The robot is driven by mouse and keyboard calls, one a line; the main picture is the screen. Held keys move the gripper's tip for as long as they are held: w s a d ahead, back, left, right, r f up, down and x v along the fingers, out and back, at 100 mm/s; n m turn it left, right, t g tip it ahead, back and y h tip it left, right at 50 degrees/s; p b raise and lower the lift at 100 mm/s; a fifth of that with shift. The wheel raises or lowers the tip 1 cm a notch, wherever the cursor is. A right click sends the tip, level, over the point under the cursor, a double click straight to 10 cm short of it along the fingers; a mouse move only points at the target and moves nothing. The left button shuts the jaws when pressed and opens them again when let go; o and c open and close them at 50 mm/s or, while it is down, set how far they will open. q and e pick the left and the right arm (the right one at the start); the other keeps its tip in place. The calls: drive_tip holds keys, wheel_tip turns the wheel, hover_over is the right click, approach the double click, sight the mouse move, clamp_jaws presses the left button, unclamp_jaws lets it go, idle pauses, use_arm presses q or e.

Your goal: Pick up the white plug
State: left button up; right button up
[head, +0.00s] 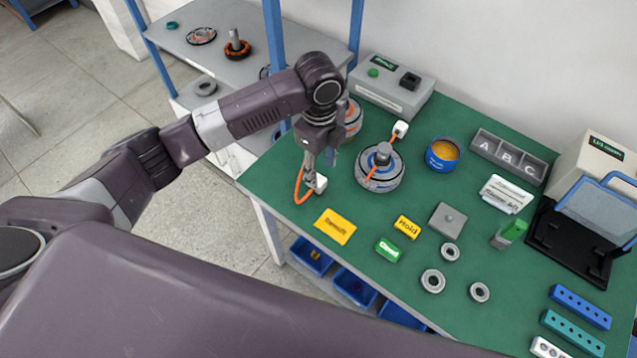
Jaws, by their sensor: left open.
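A white plug (318,184) on an orange cable is at the left edge of the green table. My left gripper (312,172) points down right at this plug, with its fingers open. The fingers overlap the plug in the view, and I cannot tell whether they touch it. The orange cable (299,188) loops at the table edge beside the gripper. A second white plug (400,129) sits at the end of an orange cable on the hub motor (380,168), right of the gripper. My right gripper is not in view.
The green table (300,240) holds a grey box with buttons (392,87) behind the gripper and a blue cup (443,154). Yellow cards, a green card and several metal rings lie in front. A grey shelf (205,50) with blue posts stands left.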

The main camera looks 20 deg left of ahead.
sight(319, 180)
use_arm(q)
drive_tip(key=shift+w+a+r, duration=0.3)
drive_tip(key=shift+a, duration=0.15)
drive_tip(key=shift+f, duration=0.1)
wheel_tip(319, 180, down, 6)
drive_tip(key=shift+f+p, duration=0.15)
drive_tip(key=shift+p, duration=1)
drive_tip(key=shift+w+f, duration=0.1)
drive_tip(key=shift+f, duration=0.45)
clamp_jaws()
